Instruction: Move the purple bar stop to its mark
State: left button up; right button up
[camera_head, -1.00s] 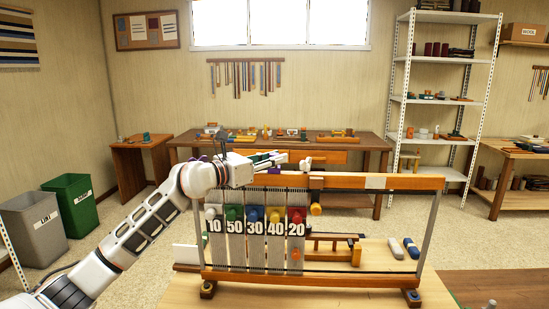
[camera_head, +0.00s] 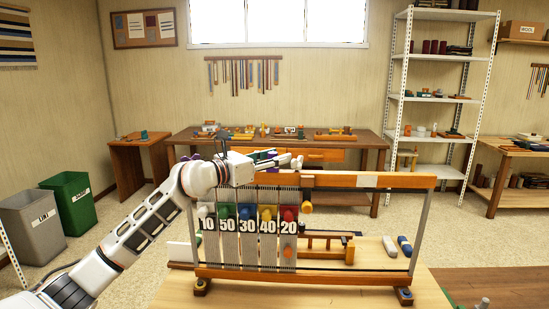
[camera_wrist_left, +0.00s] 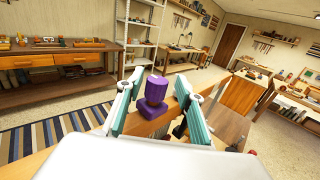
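The purple bar stop (camera_wrist_left: 152,97) stands upright, a round knob on a block base, at the loom's wooden top bar in the left wrist view. My left gripper (camera_wrist_left: 158,92) has its green-padded fingers on either side of it, with gaps showing, so it looks open around the stop. In the head view, my left gripper (camera_head: 278,164) is over the left part of the top bar (camera_head: 335,180) and mostly hides the purple stop. A pale patch (camera_head: 368,181) shows on the bar farther right. My right gripper is not in view.
The loom carries numbered weights with coloured knobs (camera_head: 247,225) below the bar. An orange knob (camera_head: 307,207) sits just right of them. Blue-grey rolls (camera_head: 404,246) lie on the table (camera_head: 345,293). The bar's right half is clear.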

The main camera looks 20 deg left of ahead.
pick_arm(q)
jog(key=shift+a, duration=0.1)
jog(key=v, duration=1.2)
